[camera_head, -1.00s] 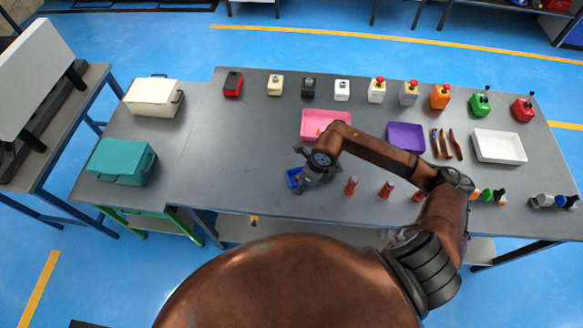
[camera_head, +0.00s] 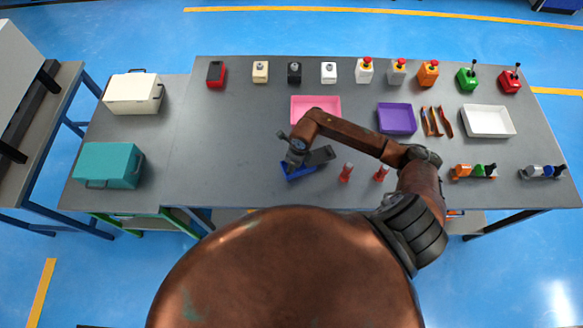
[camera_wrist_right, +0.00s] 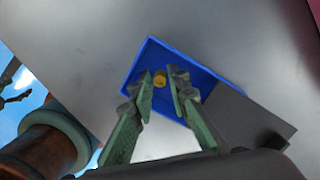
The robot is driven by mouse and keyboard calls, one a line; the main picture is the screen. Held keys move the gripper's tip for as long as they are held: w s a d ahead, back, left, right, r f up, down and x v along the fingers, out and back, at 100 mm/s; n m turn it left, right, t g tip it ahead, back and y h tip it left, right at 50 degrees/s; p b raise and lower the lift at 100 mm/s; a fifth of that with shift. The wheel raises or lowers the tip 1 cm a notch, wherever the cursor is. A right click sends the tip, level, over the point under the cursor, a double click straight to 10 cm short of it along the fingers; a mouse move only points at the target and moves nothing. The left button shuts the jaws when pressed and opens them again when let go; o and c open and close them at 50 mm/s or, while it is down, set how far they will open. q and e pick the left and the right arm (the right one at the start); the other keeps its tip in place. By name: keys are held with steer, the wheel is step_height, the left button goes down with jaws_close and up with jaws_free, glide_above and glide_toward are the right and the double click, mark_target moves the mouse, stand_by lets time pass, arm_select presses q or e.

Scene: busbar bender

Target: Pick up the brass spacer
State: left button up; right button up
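In the head view the blue tray (camera_head: 302,172) is partly hidden under my right gripper (camera_head: 294,164), and the spacer is not visible there. My left gripper is not in view.
A dark grey block (camera_head: 319,156) sits at the blue tray's right side. Red-topped pieces (camera_head: 346,172) stand to the right. A pink tray (camera_head: 315,107) and purple tray (camera_head: 397,118) lie behind. The table left of the blue tray is clear.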

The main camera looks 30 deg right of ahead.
steer(key=shift+f, duration=0.15)
jaws_close()
